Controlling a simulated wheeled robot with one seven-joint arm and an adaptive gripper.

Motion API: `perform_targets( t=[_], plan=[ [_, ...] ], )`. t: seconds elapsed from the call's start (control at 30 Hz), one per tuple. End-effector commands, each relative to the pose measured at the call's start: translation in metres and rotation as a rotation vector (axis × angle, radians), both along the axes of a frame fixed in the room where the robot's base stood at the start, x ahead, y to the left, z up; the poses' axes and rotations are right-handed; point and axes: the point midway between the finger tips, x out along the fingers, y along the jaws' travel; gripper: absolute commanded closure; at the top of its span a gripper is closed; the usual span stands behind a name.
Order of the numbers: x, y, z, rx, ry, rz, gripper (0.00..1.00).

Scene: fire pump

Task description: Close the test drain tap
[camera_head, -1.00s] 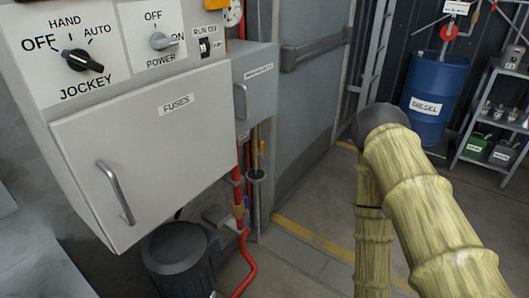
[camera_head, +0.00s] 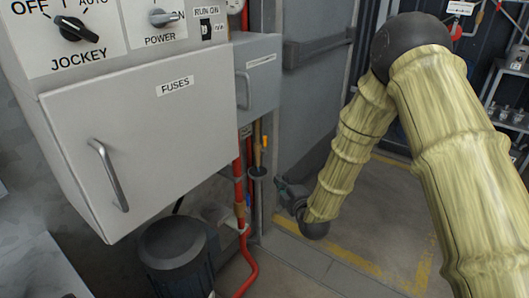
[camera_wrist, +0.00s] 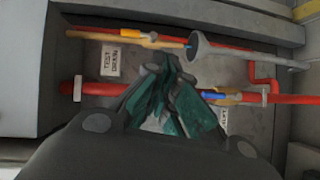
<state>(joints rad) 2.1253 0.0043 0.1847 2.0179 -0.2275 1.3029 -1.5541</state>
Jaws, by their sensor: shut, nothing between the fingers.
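The test drain tap (camera_wrist: 152,40), with a yellow-orange lever that looks to lie along its thin pipe, shows at the top of the wrist view, beside the "TEST DRAIN" label (camera_wrist: 111,60). In the head view the yellow tap lever (camera_head: 264,142) stands upright above a dark funnel (camera_head: 257,171). My gripper (camera_wrist: 172,72) is shut and empty, its green-padded fingers pointing at the pipes just below the tap. It looks apart from the lever; the exact gap cannot be told. In the head view my gripper (camera_head: 284,187) is right of the funnel, low by the door.
A grey funnel (camera_wrist: 203,45) sits at the drain pipe's end. A red pipe (camera_wrist: 285,98) with a blue-handled valve (camera_wrist: 212,97) runs alongside. Floor at right is open.

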Motion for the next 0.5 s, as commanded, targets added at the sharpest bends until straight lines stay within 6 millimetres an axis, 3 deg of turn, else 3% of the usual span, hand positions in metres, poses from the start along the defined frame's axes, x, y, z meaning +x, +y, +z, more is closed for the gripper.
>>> perform_targets(
  t=[0.1, 0.2, 0.5],
  plan=[
    [0.017, 0.009, 0.03, -0.064, -0.111, 0.018, 1.0],
    [0.022, 0.013, 0.041, -0.092, -0.154, 0.024, 1.0],
    [0.023, 0.013, 0.044, -0.099, -0.163, 0.025, 1.0]
  ],
)
